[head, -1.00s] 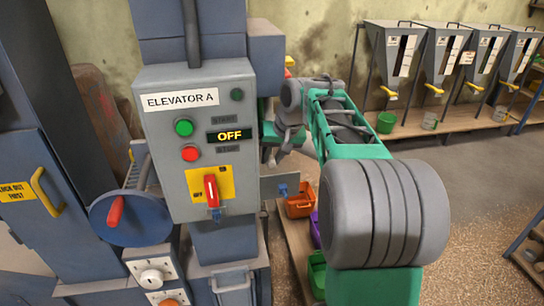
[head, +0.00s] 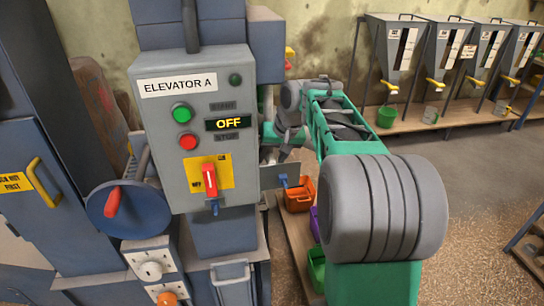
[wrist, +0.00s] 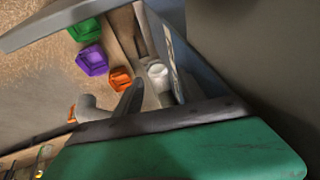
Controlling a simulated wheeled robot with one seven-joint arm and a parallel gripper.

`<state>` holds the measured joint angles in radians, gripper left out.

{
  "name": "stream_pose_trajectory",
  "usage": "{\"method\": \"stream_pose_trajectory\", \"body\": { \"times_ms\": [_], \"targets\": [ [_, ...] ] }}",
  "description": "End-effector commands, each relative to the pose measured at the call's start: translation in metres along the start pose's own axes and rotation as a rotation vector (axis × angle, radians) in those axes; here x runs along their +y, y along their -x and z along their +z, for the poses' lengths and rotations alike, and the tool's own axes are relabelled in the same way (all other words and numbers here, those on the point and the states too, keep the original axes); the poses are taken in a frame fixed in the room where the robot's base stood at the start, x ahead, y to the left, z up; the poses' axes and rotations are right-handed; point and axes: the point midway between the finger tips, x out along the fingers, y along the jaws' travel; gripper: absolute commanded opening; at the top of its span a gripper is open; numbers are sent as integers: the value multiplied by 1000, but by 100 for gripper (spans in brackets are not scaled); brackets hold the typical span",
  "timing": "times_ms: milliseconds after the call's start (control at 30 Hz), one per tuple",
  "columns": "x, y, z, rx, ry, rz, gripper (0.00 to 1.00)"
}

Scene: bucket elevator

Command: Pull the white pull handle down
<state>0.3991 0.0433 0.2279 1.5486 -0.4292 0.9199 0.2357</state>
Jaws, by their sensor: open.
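My gripper (head: 278,150) is beside the right side of the control box, partly hidden by the box and my arm. In the wrist view my gripper (wrist: 153,90) is open, with dark fingers pointing away from the camera. A small white rounded thing (wrist: 157,72) shows between the fingers, apparently untouched; I cannot tell whether it is the white pull handle. In the head view a pale grey loop handle (head: 232,283) sits on the lower grey box, well below my gripper. No other clearly white handle shows.
The control box (head: 200,130) reads OFF and has a red switch (head: 210,181). A blue wheel (head: 118,209) is at left. Orange (head: 299,197), purple (head: 314,222) and green (head: 317,268) bins stand at lower right. Hoppers (head: 395,50) line the back; open floor lies at right.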

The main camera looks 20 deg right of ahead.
Motion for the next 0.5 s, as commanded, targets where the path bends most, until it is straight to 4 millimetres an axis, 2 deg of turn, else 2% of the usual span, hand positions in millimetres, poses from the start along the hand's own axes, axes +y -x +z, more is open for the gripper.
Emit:
{"method": "stream_pose_trajectory", "body": {
  "times_ms": [167, 400, 500],
  "targets": [
    [0, 11, -1, 4, 0, 0, 47],
    [1, 59, -1, 2, -1, 1, 47],
    [1, 73, -1, 1, -1, 1, 47]
  ]
}}
